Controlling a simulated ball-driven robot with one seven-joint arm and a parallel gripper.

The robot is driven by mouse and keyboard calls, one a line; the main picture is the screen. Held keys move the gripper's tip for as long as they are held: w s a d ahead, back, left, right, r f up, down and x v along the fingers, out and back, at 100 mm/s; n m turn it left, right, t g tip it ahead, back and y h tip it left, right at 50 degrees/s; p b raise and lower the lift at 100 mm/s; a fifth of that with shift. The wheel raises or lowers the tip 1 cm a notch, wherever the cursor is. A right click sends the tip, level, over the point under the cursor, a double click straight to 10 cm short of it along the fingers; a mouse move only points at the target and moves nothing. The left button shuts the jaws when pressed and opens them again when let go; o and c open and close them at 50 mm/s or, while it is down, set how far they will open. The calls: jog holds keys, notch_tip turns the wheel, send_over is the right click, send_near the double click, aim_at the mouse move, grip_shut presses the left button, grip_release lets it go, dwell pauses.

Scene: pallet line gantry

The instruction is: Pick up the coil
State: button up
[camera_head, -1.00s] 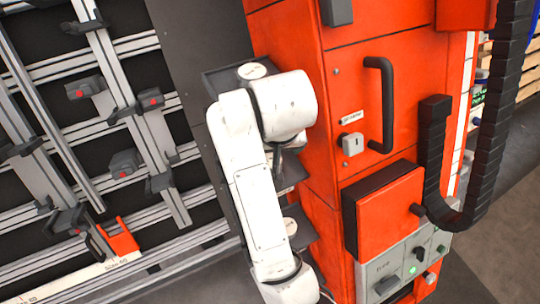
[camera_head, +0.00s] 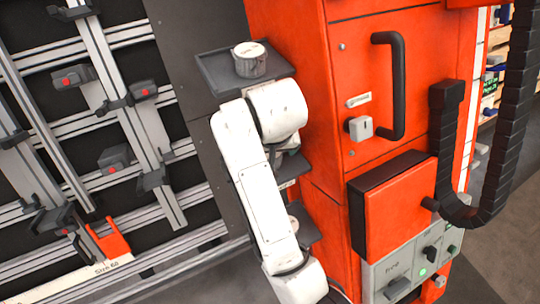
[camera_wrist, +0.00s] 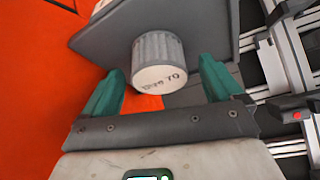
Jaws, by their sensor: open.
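A short grey cylinder with a pale labelled top, which appears to be the coil (camera_head: 249,60), stands on the top dark tray (camera_head: 213,72) beside the orange cabinet. In the wrist view the coil (camera_wrist: 158,62) shows its ribbed side and a pale end face with lettering. My gripper (camera_wrist: 162,85) is open, with one green finger to each side of the coil in the picture. It looks empty. I cannot tell how far the coil is beyond the fingertips. In the head view my gripper is hidden behind my white arm.
Lower dark shelves (camera_head: 290,166) sit under the tray, partly hidden by my arm. The orange cabinet (camera_head: 315,110) with a black handle (camera_head: 388,85) stands close on the right. A rail frame with clamps (camera_head: 75,75) fills the left.

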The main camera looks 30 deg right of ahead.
jog(key=shift+w+f, duration=0.2)
jog(key=shift+f, duration=0.35)
jog(key=shift+c, duration=0.4)
jog(key=c, duration=1.2)
